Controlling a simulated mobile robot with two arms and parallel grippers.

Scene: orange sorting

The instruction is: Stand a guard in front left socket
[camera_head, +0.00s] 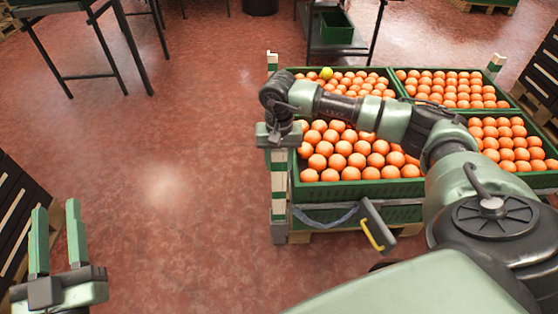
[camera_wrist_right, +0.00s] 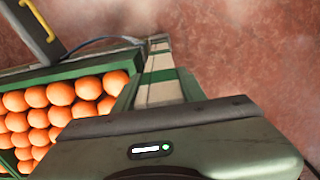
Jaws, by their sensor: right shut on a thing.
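A guard (camera_head: 279,196), a post with white and green bands, stands upright at the front left corner of the crate stack. My right gripper (camera_head: 279,137) is shut on its upper part. The guard's lower end meets the grey front left socket (camera_head: 278,233); I cannot tell how deep it sits. My left gripper (camera_head: 58,238) is open and empty at the lower left, far from the stack.
Green crates (camera_head: 365,190) full of oranges stand on a wooden pallet (camera_head: 320,237). A dark piece with a yellow handle (camera_head: 375,230) and a strap are at the front. Other guards stand at the back left (camera_head: 272,61) and back right (camera_head: 496,62). Floor left of the stack is clear.

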